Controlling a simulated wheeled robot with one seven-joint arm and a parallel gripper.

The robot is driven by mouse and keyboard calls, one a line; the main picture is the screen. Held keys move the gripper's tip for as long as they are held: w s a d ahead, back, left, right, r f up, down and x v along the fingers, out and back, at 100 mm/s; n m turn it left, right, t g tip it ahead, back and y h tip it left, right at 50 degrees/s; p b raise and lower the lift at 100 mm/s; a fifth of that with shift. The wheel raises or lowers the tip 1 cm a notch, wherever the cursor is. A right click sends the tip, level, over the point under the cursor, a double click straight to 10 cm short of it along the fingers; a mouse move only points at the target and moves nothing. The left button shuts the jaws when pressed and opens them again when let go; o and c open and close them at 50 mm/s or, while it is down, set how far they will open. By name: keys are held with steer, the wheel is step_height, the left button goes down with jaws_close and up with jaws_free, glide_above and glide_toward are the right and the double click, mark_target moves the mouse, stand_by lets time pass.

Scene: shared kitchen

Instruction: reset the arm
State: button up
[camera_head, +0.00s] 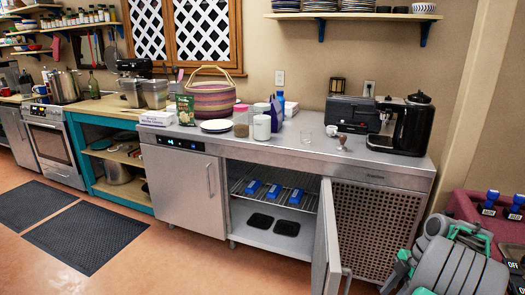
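My arm shows as grey and green links in the bottom right corner, folded close together. Its gripper cannot be made out there, so I cannot see its fingers or anything held in them. The arm is right of the under-counter fridge (184,188). The fridge's right door (327,240) stands open toward me, its edge a little left of the arm in the picture. Inside, several blue packs (273,191) lie on a wire shelf (300,197), and two black flat items (286,228) lie on the floor below.
The steel counter (295,147) carries a woven basket (210,102), a white plate (216,126), jars and a black coffee machine (413,125). A dark red surface (462,205) with blue-topped items is at the right. Black mats (90,236) lie on open floor at left.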

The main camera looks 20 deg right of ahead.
steer(key=w+a+r+m+h+p, duration=0.1)
steer(key=w+a+r+m+p, duration=0.3)
steer(key=a+r, duration=0.6)
steer(key=w+a+r+m+h+p, duration=0.1)
steer(key=w+a+r+m+p, duration=0.35)
steer(key=a, duration=0.95)
steer(key=s+a+r+m+t+h+p, duration=0.1)
steer(key=s+a+r+m, duration=0.1)
steer(key=a, duration=0.5)
steer(key=s+a+r+m+t+h+p, duration=0.1)
steer(key=s+a+r+m, duration=0.2)
steer(key=s+a, duration=0.2)
steer(key=a, duration=0.3)
steer(key=shift+r+p, duration=0.3)
steer(key=shift+r, duration=0.1)
